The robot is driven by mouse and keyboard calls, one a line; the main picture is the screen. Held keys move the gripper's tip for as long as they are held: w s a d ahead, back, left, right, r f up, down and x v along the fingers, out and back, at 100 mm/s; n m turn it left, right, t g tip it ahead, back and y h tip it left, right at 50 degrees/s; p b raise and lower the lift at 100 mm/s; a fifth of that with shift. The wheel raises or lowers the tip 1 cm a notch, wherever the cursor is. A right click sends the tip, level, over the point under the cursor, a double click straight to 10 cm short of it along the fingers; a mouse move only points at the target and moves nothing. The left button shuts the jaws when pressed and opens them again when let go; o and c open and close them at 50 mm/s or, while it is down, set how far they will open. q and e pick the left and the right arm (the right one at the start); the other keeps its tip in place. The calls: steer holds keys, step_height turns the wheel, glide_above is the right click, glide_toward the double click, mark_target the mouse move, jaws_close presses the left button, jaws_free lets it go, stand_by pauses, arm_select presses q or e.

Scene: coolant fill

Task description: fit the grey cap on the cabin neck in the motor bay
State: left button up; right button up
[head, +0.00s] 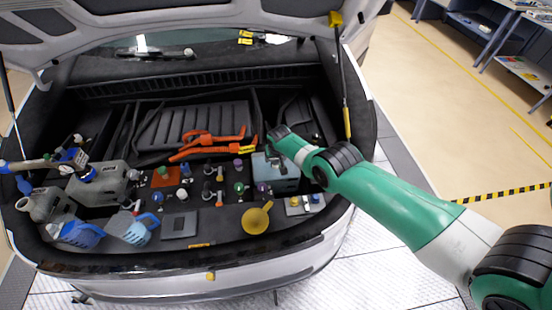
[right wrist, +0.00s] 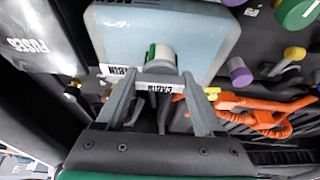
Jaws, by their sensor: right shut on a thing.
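The bluish-grey cabin tank (head: 282,181) stands at the right of the motor bay. In the right wrist view its pale body (right wrist: 185,25) fills the upper middle. My right gripper (head: 268,146) is over the tank's far side in the head view. In the right wrist view its two fingers (right wrist: 158,76) are shut around the grey cap (right wrist: 164,57), which has a green part along its left side. A white label (right wrist: 158,87) reading CABIN shows upside down between the fingers. Whether the cap touches or sits on the neck is hidden.
Orange cables (head: 210,143) lie behind the tank. Several small coloured caps and fittings stand left of it. A yellow funnel (head: 256,218) lies in front. Grey and blue jugs (head: 100,184) fill the left side. The raised hood (head: 150,15) is above.

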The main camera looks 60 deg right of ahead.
steer(key=shift+c, duration=1.2)
steer(key=o, duration=0.6)
steer(key=c, duration=0.6)
steer(key=shift+f, duration=0.15)
steer(key=shift+m+g+b, duration=0.3)
steer(key=shift+m+b, duration=0.45)
steer(key=shift+m, duration=0.05)
steer(key=shift+s+m+g+h+b, duration=0.1)
steer(key=shift+m+g+h+b, duration=0.2)
steer(key=shift+m+b, duration=0.65)
